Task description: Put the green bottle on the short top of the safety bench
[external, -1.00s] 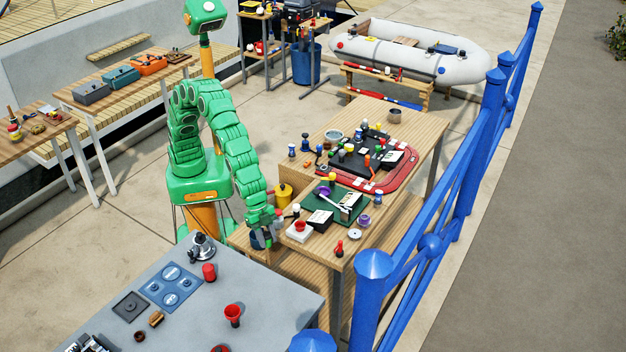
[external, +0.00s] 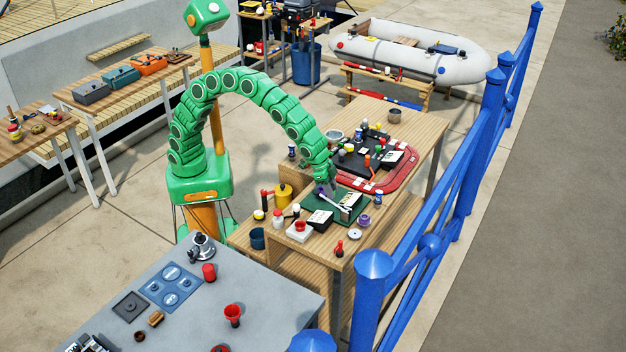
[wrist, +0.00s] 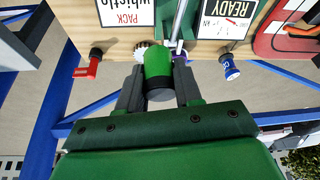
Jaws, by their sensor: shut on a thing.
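The green bottle (wrist: 158,64), with a dark end towards me, is between the fingers of my gripper (wrist: 160,90) in the wrist view. The fingers are shut on its sides. In the external view my gripper (external: 326,190) is above the green mat (external: 349,205) on the wooden safety bench (external: 330,253); the bottle cannot be made out there. The bench has a main top and a lower part on its left side; I cannot tell which surface is named the short top.
A blue cup (external: 257,239) and a yellow pot (external: 283,195) stand at the bench's left side. A red-rimmed tray (external: 391,184) with several small items lies behind the mat. White cards and small items crowd the front. A blue railing (external: 440,235) runs along the right.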

